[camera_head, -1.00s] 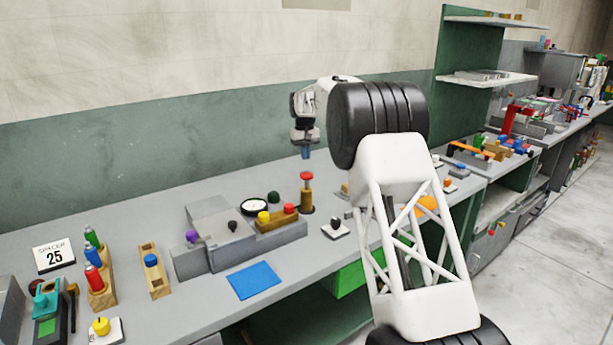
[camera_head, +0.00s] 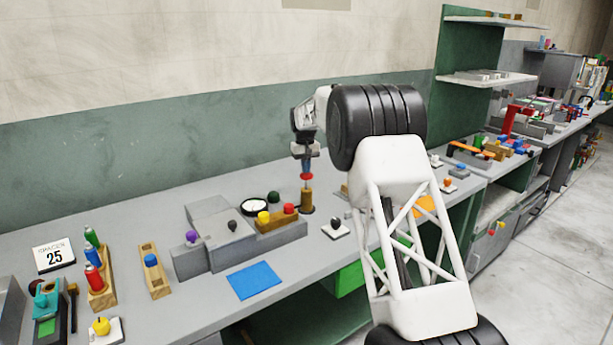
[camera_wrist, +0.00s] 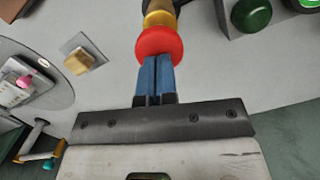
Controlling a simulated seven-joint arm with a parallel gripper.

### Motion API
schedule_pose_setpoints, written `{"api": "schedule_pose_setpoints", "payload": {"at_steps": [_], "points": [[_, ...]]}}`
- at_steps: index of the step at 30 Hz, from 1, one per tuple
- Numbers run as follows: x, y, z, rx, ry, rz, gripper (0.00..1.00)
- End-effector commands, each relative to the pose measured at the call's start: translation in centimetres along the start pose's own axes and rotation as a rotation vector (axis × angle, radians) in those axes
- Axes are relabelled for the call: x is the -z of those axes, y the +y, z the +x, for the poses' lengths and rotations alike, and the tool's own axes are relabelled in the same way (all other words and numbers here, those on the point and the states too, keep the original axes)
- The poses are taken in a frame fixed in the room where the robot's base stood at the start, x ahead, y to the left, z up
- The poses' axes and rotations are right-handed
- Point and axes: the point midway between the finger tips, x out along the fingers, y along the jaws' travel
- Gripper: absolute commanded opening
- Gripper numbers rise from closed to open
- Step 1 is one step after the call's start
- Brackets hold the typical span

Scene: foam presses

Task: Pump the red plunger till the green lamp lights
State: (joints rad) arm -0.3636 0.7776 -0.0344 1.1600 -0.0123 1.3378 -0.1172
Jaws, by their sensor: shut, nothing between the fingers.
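The red plunger knob (camera_head: 306,177) stands upright on a brass-coloured pump body (camera_head: 307,201) on the bench. My gripper (camera_head: 306,172) is directly above it with its blue fingers pointing down. The fingers are shut together, with nothing between them. In the wrist view, the fingertips (camera_wrist: 157,62) meet the edge of the red knob (camera_wrist: 160,44) and appear to touch its top. A dark green dome (camera_head: 273,197), probably the lamp, sits left of the pump and looks unlit. It also shows in the wrist view (camera_wrist: 251,14).
A round gauge (camera_head: 253,206) and a block with yellow and red knobs (camera_head: 280,222) stand left of the pump. A blue mat (camera_head: 253,280) lies in front.

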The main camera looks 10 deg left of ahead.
Motion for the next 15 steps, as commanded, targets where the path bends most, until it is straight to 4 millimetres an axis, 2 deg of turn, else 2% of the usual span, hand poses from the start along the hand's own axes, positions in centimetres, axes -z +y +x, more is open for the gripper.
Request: {"api": "schedule_pose_setpoints", "payload": {"at_steps": [8, 15], "points": [[0.1, 0.0, 0.6, 0.0, -0.001, 0.0, 0.0], [0.2, 0.0, 2.5, 0.0, -0.001, 0.0, 0.0]]}}
